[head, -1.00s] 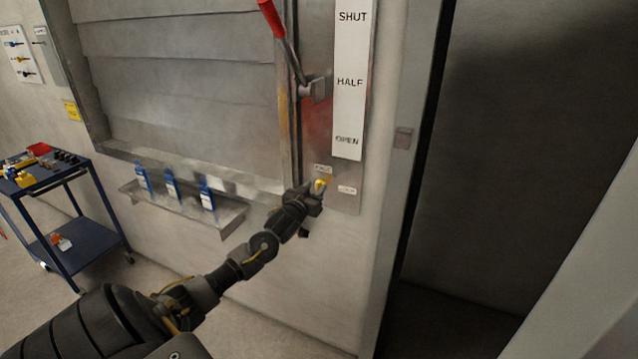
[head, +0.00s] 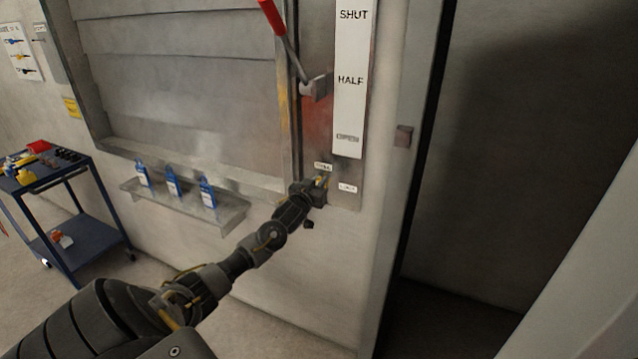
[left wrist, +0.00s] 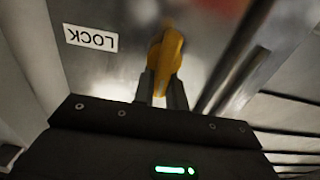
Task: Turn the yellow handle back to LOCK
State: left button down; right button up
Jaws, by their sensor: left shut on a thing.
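The yellow handle (left wrist: 167,52) shows in the left wrist view, between the two fingers of my left gripper (left wrist: 162,92), which is shut on it. In the head view my left gripper (head: 322,186) is at the lower end of the metal panel and mostly hides the handle. The LOCK label (head: 347,188) is just right of the gripper; it also shows upside down in the left wrist view (left wrist: 91,38), apart from the handle. A second small label (head: 323,167), too blurred to read, is above the gripper. My right gripper is not in view.
A red-tipped lever (head: 284,38) stands above, beside a SHUT, HALF, OPEN strip (head: 349,110). A ledge (head: 222,215) holds blue bottles (head: 173,182) left of the gripper. A blue cart (head: 95,228) stands at far left. A dark doorway is at right.

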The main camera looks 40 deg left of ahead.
pick_arm(q)
jog(key=shift+d+m, duration=0.1)
jog(key=shift+m, duration=0.2)
jog(key=m, duration=0.3)
jog(key=shift+w+d, duration=0.1)
jog(key=shift+d, duration=0.15)
jog(key=m, duration=0.3)
jog(key=f+m, duration=0.1)
jog(key=m, duration=0.3)
jog(key=d+m, duration=0.1)
jog(key=m, duration=0.2)
jog(key=shift+w+d+f, duration=0.1)
jog(key=shift+w+f, duration=0.05)
jog(key=shift+f, duration=0.05)
jog(key=shift+f+m, duration=0.2)
jog(key=shift+m, duration=0.85)
jog(key=shift+f+m, duration=0.15)
jog(key=shift+m, duration=1.2)
jog(key=c, duration=1.4)
grip_release()
jog(key=shift+c, duration=0.2)
